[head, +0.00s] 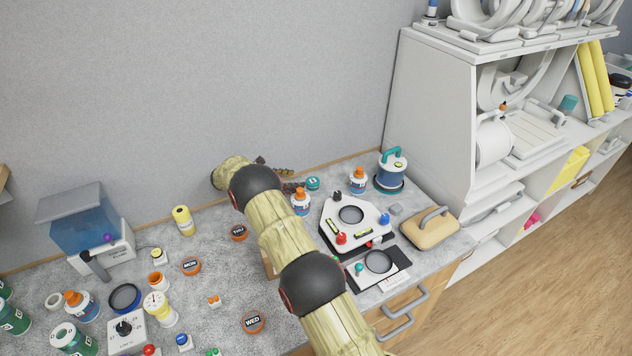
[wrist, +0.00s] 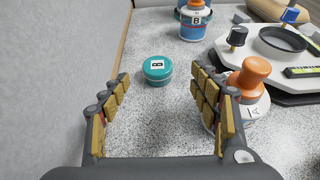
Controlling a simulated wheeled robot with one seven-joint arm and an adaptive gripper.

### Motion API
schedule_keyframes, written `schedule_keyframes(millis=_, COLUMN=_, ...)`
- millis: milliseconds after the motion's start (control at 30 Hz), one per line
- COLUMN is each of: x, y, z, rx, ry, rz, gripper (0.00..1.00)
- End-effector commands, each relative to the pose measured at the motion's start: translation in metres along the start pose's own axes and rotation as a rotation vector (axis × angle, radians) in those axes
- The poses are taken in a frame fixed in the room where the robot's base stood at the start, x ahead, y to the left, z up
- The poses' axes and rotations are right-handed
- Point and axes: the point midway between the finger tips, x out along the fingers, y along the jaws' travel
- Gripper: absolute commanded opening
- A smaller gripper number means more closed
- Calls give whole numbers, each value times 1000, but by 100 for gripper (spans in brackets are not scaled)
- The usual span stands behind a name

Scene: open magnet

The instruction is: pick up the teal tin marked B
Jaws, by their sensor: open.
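The teal tin marked B (wrist: 157,71) is a short round tin with a white B label on its lid. It stands on the grey speckled counter in the wrist view, ahead of my gripper (wrist: 160,90) and roughly midway between the lines of its two fingers. My gripper is open, with nothing between its fingers. In the head view the tin (head: 313,183) shows near the wall, just right of my gripper (head: 290,178), whose fingers are partly hidden there by my arm.
An orange-capped bottle marked A (wrist: 245,90) stands close against the right finger. Another bottle marked B (wrist: 195,20) stands behind the tin. A white device with a round dial (head: 350,222) is to the right. The wall (wrist: 60,60) runs close on the left.

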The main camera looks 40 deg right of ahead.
Motion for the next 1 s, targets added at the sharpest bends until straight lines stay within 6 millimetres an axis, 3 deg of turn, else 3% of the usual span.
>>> schedule_keyframes(millis=467, x=37, y=3, z=-5, rx=-13, ry=-12, rz=0, gripper=62)
schedule_keyframes(millis=800, x=79, y=5, z=-8, rx=-13, ry=-12, rz=0, gripper=62)
schedule_keyframes(millis=1000, x=82, y=5, z=-8, rx=-13, ry=-11, rz=1, gripper=62)
